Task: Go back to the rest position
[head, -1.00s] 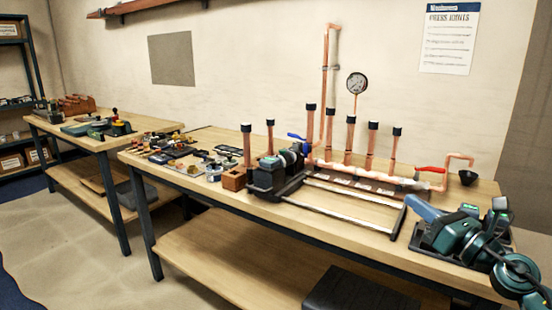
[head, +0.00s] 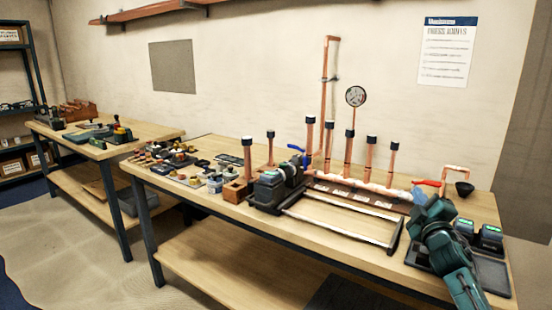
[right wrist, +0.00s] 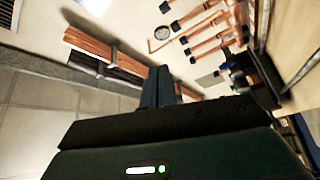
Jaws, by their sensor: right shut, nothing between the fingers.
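My right gripper (head: 419,195) is above the right end of the workbench, its arm coming up from the lower right edge. Its fingers point up and away from the bench. In the right wrist view the dark blue fingers (right wrist: 158,86) are together and empty. The copper manifold (head: 350,183), with capped upright pipes and a round gauge (head: 355,96), stands on the bench to the left of the gripper. The gripper looks apart from it. My left gripper is out of view.
A black tray (head: 490,272) with green-lit battery units (head: 490,236) lies behind and beside my right arm. Small parts (head: 180,160) crowd the bench's left end.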

